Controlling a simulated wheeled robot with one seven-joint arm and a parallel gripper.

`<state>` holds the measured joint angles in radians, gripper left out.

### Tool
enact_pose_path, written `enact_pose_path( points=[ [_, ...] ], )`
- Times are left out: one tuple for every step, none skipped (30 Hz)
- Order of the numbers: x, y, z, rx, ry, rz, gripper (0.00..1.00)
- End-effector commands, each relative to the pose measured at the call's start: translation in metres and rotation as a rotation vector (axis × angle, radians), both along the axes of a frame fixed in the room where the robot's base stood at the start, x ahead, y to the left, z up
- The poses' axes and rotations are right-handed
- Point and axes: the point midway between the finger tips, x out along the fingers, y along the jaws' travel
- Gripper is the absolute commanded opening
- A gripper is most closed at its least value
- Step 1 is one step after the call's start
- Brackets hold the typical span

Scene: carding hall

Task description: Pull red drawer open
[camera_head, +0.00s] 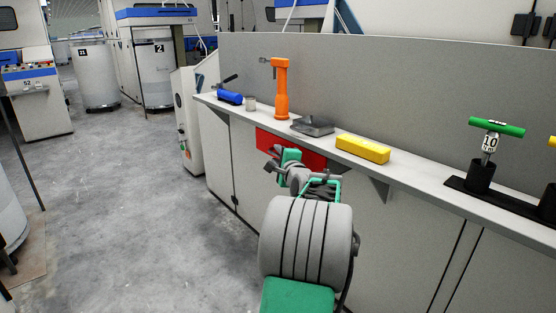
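The red drawer (312,157) sits under the narrow grey worktop, in the front of the cabinet near the middle of the view. Its front shows as a red panel, and its lower part and any handle are hidden behind my arm. My gripper (272,166) is in front of the drawer's left and lower part, at the end of my grey and green arm. The fingers are small and partly hidden by the wrist, so I cannot tell whether they are open or touch the drawer.
On the worktop (425,186) stand a blue cylinder (230,97), a small grey cup (251,104), an orange tool (281,90), a dark grey tray (312,126), a yellow block (362,149) and a green-handled tool (496,128) in a black holder. Open concrete floor (130,190) lies left.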

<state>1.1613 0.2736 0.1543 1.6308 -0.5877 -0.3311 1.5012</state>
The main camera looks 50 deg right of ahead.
Motion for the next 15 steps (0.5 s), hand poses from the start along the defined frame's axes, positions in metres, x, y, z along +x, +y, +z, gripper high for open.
enact_pose_path(
  points=[
    [0.0011,-0.0006,-0.0005,0.001,0.001,0.0,0.32],
    [0.0014,-0.0007,-0.0003,0.001,0.001,0.0,0.32],
    [0.0012,-0.0006,-0.0002,0.001,0.001,0.0,0.32],
    [0.0011,-0.0005,-0.0001,0.001,0.001,0.0,0.32],
    [0.001,-0.0005,0.0,0.001,0.001,0.0,0.32],
    [0.0011,-0.0004,0.0001,0.001,0.001,0.0,0.32],
    [0.001,-0.0004,0.0001,0.001,0.001,0.0,0.31],
    [0.001,-0.0004,0.0001,0.001,0.001,0.0,0.28],
    [0.001,-0.0004,0.0001,0.001,0.001,0.0,0.25],
    [0.001,-0.0002,0.0001,0.001,0.001,0.0,0.23],
    [0.001,-0.0002,0.0001,0.001,0.001,0.0,0.2],
    [0.001,-0.0002,0.0,0.001,0.001,0.0,0.17],
    [0.001,-0.0002,0.0001,0.001,0.001,0.0,0.14],
    [0.0009,-0.0002,0.0001,0.0,0.001,0.0,0.12],
    [0.0009,-0.0002,0.0001,0.0,0.001,0.0,0.09]
  ],
)
